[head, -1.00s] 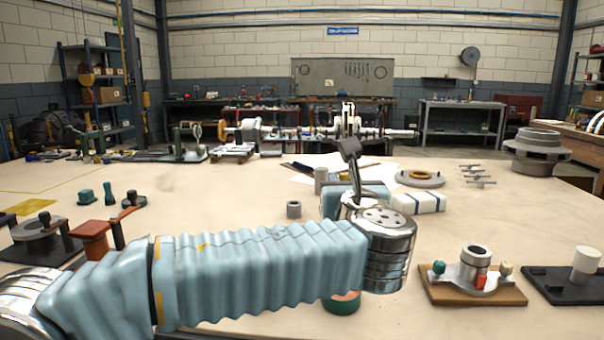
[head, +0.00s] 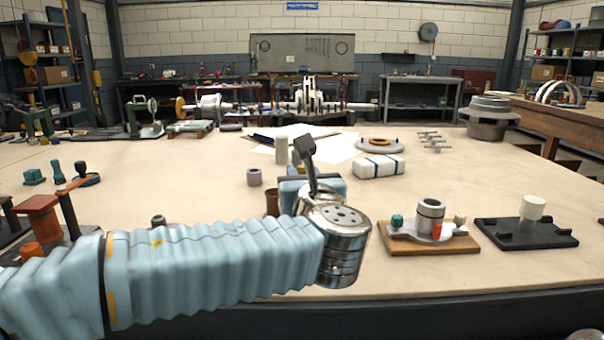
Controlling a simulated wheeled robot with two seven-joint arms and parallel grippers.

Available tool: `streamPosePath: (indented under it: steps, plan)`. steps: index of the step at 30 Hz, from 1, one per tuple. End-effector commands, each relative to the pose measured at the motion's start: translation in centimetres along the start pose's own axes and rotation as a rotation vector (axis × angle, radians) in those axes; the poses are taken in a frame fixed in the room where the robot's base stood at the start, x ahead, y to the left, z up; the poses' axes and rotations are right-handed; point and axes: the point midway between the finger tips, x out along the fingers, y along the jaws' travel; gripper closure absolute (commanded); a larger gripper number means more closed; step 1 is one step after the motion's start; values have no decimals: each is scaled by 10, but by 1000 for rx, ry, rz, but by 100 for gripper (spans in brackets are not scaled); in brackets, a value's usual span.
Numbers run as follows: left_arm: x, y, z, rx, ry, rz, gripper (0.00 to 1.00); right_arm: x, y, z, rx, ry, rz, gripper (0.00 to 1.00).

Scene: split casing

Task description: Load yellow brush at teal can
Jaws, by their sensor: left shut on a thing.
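My left arm reaches in from the left in a pale blue sleeve and ends in a silver wrist. Behind the wrist, my left gripper (head: 312,185) shows only in part, with a dark grey piece rising above it. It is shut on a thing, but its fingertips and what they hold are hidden. I cannot make out the yellow brush. A teal can with a reddish top, seen earlier below the wrist, is now hidden, apparently behind the sleeve. My right gripper is not in view.
A brown cup-like piece (head: 272,203) stands close to the gripper. A wooden base with a metal cylinder (head: 430,213) and a black base (head: 495,236) stand right. The front right table is clear.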

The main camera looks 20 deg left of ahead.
Motion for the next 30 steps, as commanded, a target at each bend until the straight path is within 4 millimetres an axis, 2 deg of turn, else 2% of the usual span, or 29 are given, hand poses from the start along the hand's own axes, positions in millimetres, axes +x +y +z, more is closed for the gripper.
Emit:
streamPosePath:
  steps: [30]
  plan:
    - [0,0,-5,0,0,0,100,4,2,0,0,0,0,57]
